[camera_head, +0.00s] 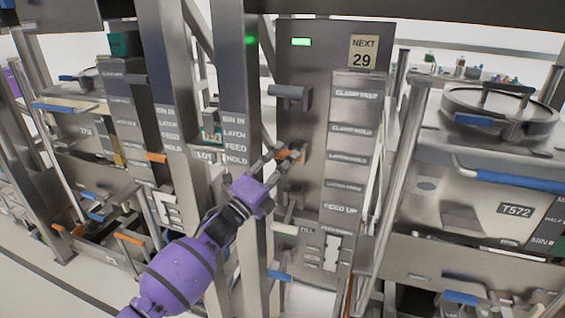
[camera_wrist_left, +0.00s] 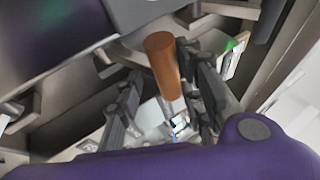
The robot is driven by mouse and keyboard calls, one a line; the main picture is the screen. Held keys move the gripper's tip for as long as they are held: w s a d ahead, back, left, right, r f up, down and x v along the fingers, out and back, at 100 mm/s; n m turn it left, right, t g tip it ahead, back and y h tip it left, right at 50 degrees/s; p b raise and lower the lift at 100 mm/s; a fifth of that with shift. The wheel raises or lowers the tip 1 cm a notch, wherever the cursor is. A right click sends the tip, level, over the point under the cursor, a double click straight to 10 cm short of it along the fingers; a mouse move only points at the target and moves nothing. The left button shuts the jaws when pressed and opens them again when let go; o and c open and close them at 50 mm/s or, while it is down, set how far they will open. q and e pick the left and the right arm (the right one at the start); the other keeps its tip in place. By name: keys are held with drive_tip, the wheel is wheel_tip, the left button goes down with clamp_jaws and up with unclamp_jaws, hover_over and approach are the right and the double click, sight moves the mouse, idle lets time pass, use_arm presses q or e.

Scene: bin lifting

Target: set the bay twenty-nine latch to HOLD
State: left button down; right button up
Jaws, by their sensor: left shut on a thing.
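The bay panel (camera_head: 312,120) in the middle of the head view carries a sign ending in 29 (camera_head: 364,52). An orange latch handle (camera_head: 287,155) sticks out from its face at mid height. My left gripper (camera_head: 285,158) reaches up from the lower left and is shut on this handle. In the left wrist view the handle is an orange-brown cylinder (camera_wrist_left: 162,62) between the two dark fingers (camera_wrist_left: 160,90). The labels on the panel's right strip (camera_head: 348,158) are small; I cannot tell surely which one the handle lines up with. My right gripper is out of view.
A grey lever (camera_head: 290,93) sits above the handle and a pale lever (camera_head: 286,229) below it. A steel post (camera_head: 238,90) stands just left of the panel. A bin marked T572 (camera_head: 515,209) with blue handles is at right; more bays are at left.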

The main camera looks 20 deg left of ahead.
sight(285, 151)
use_arm(q)
drive_tip(key=r, duration=0.3)
drive_tip(key=shift+w+a+r, duration=0.15)
drive_tip(key=shift+w+r, duration=0.05)
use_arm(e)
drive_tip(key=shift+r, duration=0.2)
use_arm(q)
drive_tip(key=c, duration=1.5)
unclamp_jaws()
drive_tip(key=shift+w, duration=0.1)
drive_tip(key=shift+c, duration=0.2)
drive_tip(key=shift+w+d+f, duration=0.25)
drive_tip(key=shift+w+f, duration=0.05)
drive_tip(key=shift+w, duration=0.15)
drive_tip(key=f+v, duration=0.2)
drive_tip(key=v, duration=1)
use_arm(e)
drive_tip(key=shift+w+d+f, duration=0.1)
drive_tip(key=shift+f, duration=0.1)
use_arm(q)
drive_tip(key=shift+d+f, duration=0.1)
drive_tip(key=shift+f, duration=0.1)
